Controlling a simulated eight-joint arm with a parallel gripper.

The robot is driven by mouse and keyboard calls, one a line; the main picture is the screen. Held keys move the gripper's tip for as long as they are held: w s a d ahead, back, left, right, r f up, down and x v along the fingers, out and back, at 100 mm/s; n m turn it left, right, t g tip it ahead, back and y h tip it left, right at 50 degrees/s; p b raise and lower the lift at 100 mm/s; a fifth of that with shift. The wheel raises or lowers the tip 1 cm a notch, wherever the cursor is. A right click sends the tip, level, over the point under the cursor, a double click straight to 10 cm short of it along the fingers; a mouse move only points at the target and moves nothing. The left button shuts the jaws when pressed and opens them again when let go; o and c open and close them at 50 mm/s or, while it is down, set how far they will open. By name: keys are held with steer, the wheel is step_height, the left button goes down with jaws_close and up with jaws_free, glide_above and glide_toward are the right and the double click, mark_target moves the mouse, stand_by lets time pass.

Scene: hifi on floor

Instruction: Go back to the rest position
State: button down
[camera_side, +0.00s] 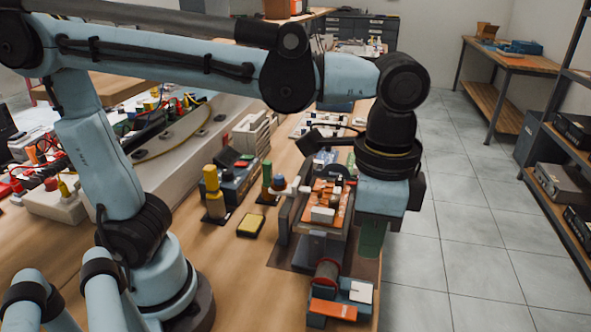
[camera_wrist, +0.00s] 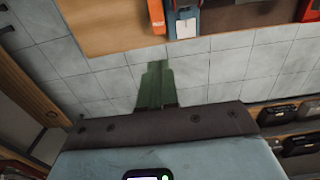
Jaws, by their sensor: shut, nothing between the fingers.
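My gripper (camera_side: 372,240) hangs from the end of my arm in the side view, pointing down at the right edge of the wooden workbench (camera_side: 237,262). Its green fingers (camera_wrist: 155,86) show in the wrist view, closed together with nothing between them. Below them in that view is grey tiled floor, with the bench edge farther up the picture. In the side view the gripper is just right of a fixture (camera_side: 325,215) with orange and white parts; I cannot tell the exact gap between them.
A yellow-topped block (camera_side: 250,224) and a yellow cylinder (camera_side: 211,190) stand on the bench left of the fixture. Open tiled floor (camera_side: 455,255) lies to the right. Shelves (camera_side: 562,140) with dark boxes stand at the far right, and another table (camera_side: 510,62) stands behind.

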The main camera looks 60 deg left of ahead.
steer(key=w+a+f+n+t, duration=0.1)
steer(key=a+n+t, duration=0.1)
steer(key=a, duration=0.3)
steer(key=a+f+n+t, duration=0.2)
steer(key=a+n, duration=0.2)
steer(key=a, duration=0.2)
steer(key=w+a+f+n+t, duration=0.1)
steer(key=a+f+n+t, duration=0.1)
steer(key=a, duration=0.4)
steer(key=shift+w+a+n+t, duration=0.1)
steer(key=shift+w+n+t, duration=0.25)
steer(key=shift+n+t, duration=0.15)
